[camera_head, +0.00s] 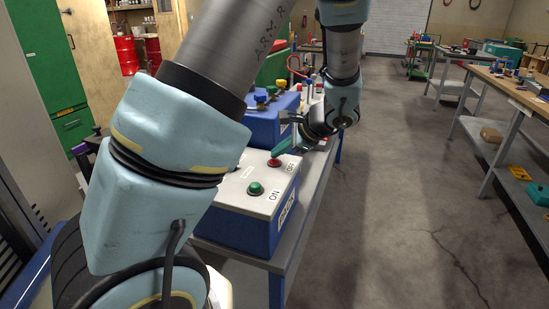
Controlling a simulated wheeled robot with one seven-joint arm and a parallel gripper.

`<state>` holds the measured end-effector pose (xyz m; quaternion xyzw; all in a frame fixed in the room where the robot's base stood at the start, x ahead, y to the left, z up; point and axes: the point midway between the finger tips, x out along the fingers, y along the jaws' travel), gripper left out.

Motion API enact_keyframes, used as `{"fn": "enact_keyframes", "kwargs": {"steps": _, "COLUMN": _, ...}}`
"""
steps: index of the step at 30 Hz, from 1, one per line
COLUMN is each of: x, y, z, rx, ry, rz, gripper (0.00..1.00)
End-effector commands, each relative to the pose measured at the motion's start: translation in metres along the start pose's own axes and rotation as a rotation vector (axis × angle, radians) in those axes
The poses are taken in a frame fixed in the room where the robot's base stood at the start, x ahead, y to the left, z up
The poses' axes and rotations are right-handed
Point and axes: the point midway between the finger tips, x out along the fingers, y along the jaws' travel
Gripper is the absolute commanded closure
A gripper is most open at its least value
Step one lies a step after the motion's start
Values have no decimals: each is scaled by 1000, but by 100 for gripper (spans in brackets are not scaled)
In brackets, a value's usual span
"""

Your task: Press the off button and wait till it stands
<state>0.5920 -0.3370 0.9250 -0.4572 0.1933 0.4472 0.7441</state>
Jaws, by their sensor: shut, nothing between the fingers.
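A blue control box (240,229) with a pale top panel stands on a grey bench. A green button (256,188) labelled ON sits at the near end of the panel. A red button (274,162) labelled OFF sits beyond it. My gripper (279,153) is shut, with its green fingertips just above the red button. I cannot tell whether they touch it. My arm crosses the left and upper middle of the view and hides the left part of the box.
A workbench with tools (508,86) runs along the right. Red drums (127,55) stand at the back left. The concrete floor between the benches is clear.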

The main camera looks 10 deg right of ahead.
Motion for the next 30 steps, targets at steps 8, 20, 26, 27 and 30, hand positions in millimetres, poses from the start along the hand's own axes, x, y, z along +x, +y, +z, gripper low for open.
{"fn": "enact_keyframes", "kwargs": {"steps": 8, "x": 0, "y": 1, "z": 0, "rx": 1, "ry": 0, "rz": 1, "gripper": 100}}
{"fn": "enact_keyframes", "kwargs": {"steps": 20, "x": -7, "y": -5, "z": 5, "rx": 0, "ry": 0, "rz": 1, "gripper": 100}}
{"fn": "enact_keyframes", "kwargs": {"steps": 26, "x": -13, "y": -10, "z": 10, "rx": 1, "ry": 0, "rz": 1, "gripper": 100}}
{"fn": "enact_keyframes", "kwargs": {"steps": 27, "x": -13, "y": -10, "z": 10, "rx": 1, "ry": 0, "rz": 1, "gripper": 100}}
{"fn": "enact_keyframes", "kwargs": {"steps": 30, "x": -13, "y": -9, "z": 9, "rx": 1, "ry": 0, "rz": 0, "gripper": 100}}
